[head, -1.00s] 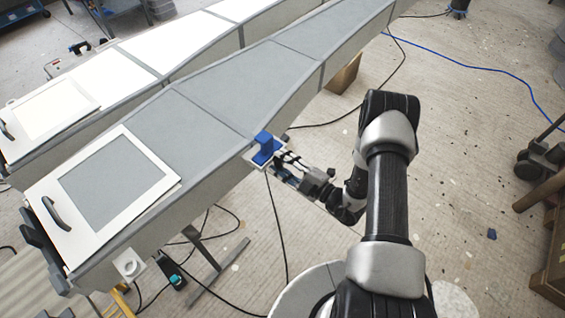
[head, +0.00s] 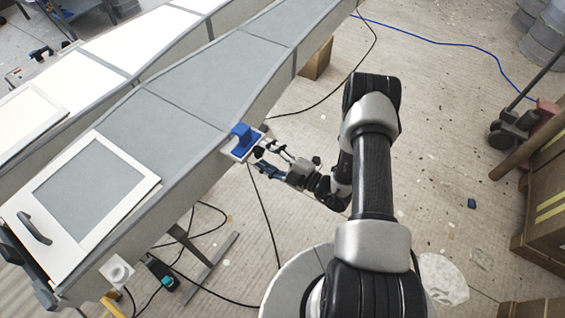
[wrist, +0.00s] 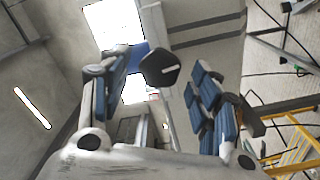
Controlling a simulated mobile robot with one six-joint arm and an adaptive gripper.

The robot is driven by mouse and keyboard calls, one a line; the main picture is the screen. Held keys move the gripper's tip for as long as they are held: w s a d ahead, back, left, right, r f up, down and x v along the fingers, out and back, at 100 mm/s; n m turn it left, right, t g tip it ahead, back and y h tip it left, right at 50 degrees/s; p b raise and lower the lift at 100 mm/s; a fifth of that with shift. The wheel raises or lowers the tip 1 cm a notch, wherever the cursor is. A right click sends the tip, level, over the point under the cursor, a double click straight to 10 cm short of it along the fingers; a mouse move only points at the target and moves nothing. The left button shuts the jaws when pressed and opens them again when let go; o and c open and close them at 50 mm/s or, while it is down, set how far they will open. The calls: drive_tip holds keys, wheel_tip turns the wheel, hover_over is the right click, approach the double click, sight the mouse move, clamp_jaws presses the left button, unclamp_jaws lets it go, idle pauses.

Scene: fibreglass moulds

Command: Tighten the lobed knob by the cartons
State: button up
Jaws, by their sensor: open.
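A dark lobed knob with a pale mark (wrist: 160,67) shows in the wrist view, in front of a blue block (wrist: 138,54). In the head view the blue block (head: 241,137) sits on a small pale plate at the near side edge of the grey mould (head: 190,95). My gripper (head: 266,157) points at this block from the right, with its fingertips close to the plate. In the wrist view my gripper (wrist: 163,70) is open, with one blue-padded finger on each side of the knob. I cannot tell whether either finger touches it.
A brown box (head: 317,62) is on the floor beside the mould. Brown crates (head: 560,205) and a wheeled stand (head: 512,130) are at the right. Dark cables and a blue cable (head: 450,45) lie on the floor. A yellow frame (wrist: 290,140) shows in the wrist view.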

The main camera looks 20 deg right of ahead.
drive_tip(key=v, duration=1)
drive_tip(key=shift+s, duration=0.1)
drive_tip(key=s+a+r+n+g+y, duration=0.1)
drive_tip(key=s+a+r+n+g, duration=0.35)
drive_tip(key=n, duration=0.45)
drive_tip(key=s+a+r+n+g, duration=0.1)
drive_tip(key=a+r+n+g, duration=0.35)
drive_tip(key=r+n, duration=0.4)
drive_tip(key=s+a+r+n+g+y, duration=0.1)
drive_tip(key=s+a+r+n+g, duration=0.15)
drive_tip(key=r+n+g, duration=0.55)
drive_tip(key=s+d+r+n+t+h, duration=0.2)
drive_tip(key=s+r+n+t+h, duration=0.1)
drive_tip(key=n, duration=1)
drive_tip(key=s+d+r+n+t+h+b, duration=0.1)
drive_tip(key=s+r+n+t+h, duration=0.3)
drive_tip(key=n+h, duration=0.5)
drive_tip(key=shift+s+d+r+n+h, duration=0.3)
drive_tip(key=shift+s+d+r+n, duration=0.9)
drive_tip(key=shift+n, duration=1.15)
